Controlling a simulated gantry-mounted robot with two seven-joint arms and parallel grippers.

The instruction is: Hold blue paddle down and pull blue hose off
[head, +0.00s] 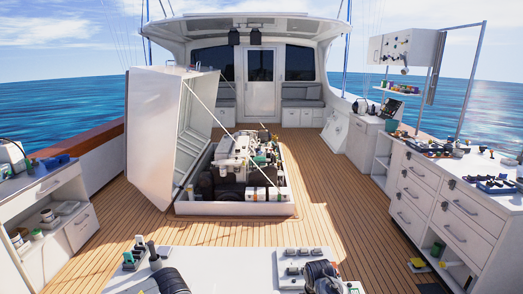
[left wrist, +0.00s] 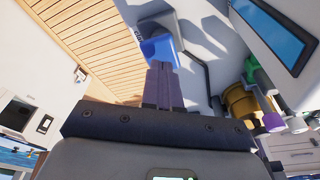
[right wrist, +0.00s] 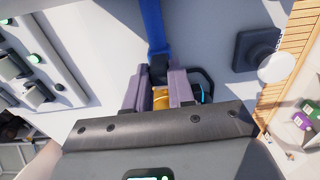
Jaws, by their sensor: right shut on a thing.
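The blue paddle (left wrist: 160,48) shows in the left wrist view, right at the tips of my left gripper (left wrist: 163,68). The left fingers are together with no visible gap, and their tips overlap the paddle's lower edge; I cannot tell how hard they touch. In the right wrist view the blue hose (right wrist: 153,25) runs up from a black end piece. My right gripper (right wrist: 158,78) is shut on the hose's end, its fingers on either side, with a yellow-orange fitting (right wrist: 160,98) showing between them. I cannot make out the paddle or hose in the head view.
A brass and green valve-like part with a purple end (left wrist: 272,121) is right of the left gripper. A black block (right wrist: 257,48) and a panel of switches (right wrist: 30,65) flank the right gripper. An open hatch (head: 155,135) stands beside the engine (head: 240,165) on the deck.

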